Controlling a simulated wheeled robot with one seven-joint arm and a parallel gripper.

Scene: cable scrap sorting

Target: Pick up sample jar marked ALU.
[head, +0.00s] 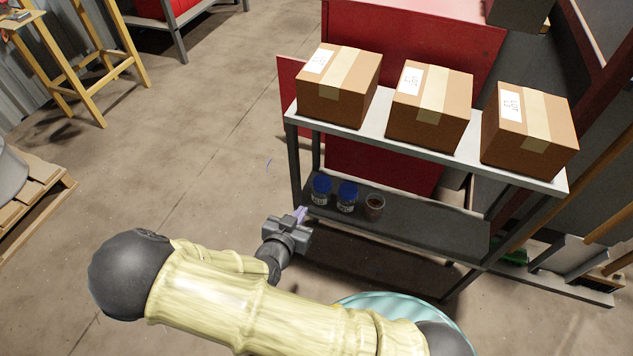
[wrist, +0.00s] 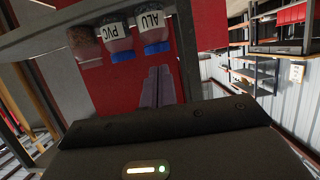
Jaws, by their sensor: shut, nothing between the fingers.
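The jar marked ALU (wrist: 152,32) hangs upside down in the rolled wrist view, with a blue lid and a white label. In the head view the ALU jar (head: 320,191) is the leftmost of three on the lower dark shelf (head: 430,227). A jar marked PVC (wrist: 117,36) with a blue lid stands beside it, also seen in the head view (head: 347,197). My gripper (head: 301,214) is just left of and in front of the shelf, near the ALU jar but apart from it. Its purple fingers (wrist: 158,87) are shut and empty.
A third jar (head: 375,206) with brownish contents and no blue lid stands right of the PVC jar. Above, the upper shelf (head: 383,133) carries three cardboard boxes (head: 430,105). A shelf post (head: 295,165) stands close left of the jars.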

